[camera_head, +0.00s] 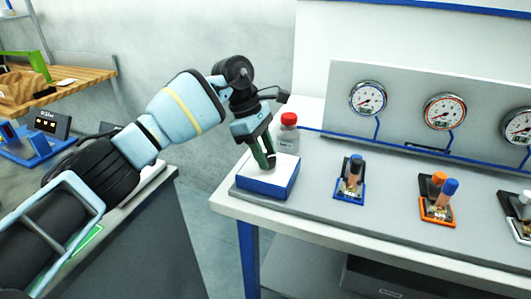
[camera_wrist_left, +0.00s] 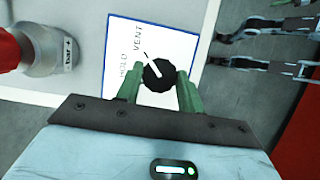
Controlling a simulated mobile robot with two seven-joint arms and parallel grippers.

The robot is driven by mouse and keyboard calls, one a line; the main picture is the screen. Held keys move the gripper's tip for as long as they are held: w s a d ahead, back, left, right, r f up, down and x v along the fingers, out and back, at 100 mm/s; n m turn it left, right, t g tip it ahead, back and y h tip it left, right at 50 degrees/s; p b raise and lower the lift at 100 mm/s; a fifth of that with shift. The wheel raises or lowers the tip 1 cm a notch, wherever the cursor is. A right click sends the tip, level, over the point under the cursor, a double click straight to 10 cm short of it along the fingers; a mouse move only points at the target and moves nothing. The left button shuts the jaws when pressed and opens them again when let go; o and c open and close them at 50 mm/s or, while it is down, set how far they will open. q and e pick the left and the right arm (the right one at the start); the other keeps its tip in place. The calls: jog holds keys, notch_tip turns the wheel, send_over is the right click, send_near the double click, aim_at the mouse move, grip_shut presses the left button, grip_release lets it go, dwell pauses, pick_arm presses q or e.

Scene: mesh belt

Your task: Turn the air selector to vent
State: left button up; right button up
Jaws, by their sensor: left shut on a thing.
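The air selector is a white-topped box with blue sides (camera_head: 262,187) at the near left corner of the bench. In the left wrist view its white plate (camera_wrist_left: 182,42) carries the words VENT and HOLD and a round black knob (camera_wrist_left: 158,75). The knob's white pointer line slants up and left, toward the VENT lettering. My left gripper (camera_head: 266,158) reaches down onto the box in the head view. In the wrist view its green fingers (camera_wrist_left: 159,90) are shut on the knob, one on each side. My right gripper is not in view.
Valve blocks with coloured knobs, including a blue-based one (camera_head: 350,180) and an orange-based one (camera_head: 438,200), stand to the right. Gauges (camera_head: 367,98) line the back panel. Bare bench lies between box and blocks.

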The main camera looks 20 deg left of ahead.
pick_arm(q)
jog(key=o, duration=1)
jog(key=v, duration=0.7)
jog(key=shift+a+r, duration=0.15)
jog(key=shift+r, duration=0.25)
